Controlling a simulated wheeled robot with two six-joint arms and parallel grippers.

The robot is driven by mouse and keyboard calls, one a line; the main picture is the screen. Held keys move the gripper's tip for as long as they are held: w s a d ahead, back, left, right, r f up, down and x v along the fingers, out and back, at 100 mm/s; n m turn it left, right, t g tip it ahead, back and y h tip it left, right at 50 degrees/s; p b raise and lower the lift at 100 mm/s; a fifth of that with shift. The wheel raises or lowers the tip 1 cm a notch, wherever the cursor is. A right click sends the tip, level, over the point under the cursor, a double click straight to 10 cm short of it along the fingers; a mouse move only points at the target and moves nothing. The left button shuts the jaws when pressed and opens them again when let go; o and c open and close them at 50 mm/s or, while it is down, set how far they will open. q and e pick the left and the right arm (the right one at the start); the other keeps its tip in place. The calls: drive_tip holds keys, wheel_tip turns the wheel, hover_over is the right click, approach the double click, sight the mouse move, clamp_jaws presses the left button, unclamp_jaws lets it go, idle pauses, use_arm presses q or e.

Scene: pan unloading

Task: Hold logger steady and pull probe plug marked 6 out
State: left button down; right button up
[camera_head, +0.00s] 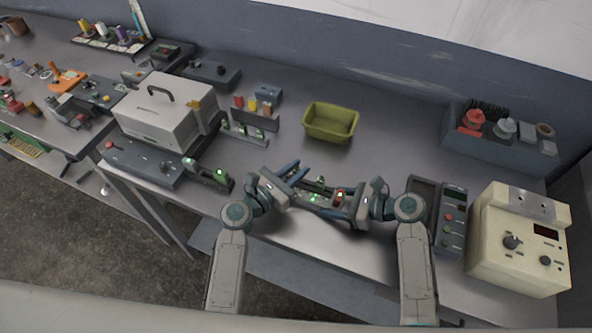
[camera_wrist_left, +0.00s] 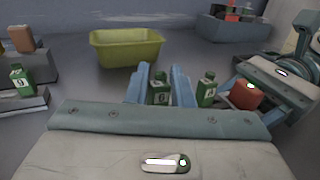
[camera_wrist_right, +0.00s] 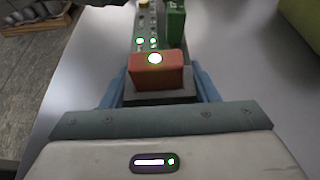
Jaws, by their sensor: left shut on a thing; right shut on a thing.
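The logger (camera_head: 322,204) is a narrow dark strip with green lights near the table's front edge, between my two grippers. A red block with a lit white spot tops its right end; it shows in the right wrist view (camera_wrist_right: 155,72). My right gripper (camera_head: 346,201) is shut on the logger at this end, blue fingers on both sides. My left gripper (camera_head: 296,180) is shut on a green plug (camera_wrist_left: 159,94) with a white label; its digit is too small to read surely. Another green plug (camera_wrist_left: 207,89) stands just right of it. Whether the held plug is seated is hidden.
A green bin (camera_head: 331,122) stands behind the logger. To the left are a white case (camera_head: 160,112) and racks with plugs, one labelled 9 (camera_wrist_left: 20,79). To the right are a dark control box (camera_head: 453,222) and a cream instrument (camera_head: 515,262). Table between is clear.

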use_arm(q)
drive_tip(key=shift+r, duration=0.3)
drive_tip(key=shift+r, duration=1.2)
use_arm(e)
drive_tip(key=o, duration=1.3)
drive_tip(key=shift+d, duration=0.1)
drive_tip(key=v, duration=1.2)
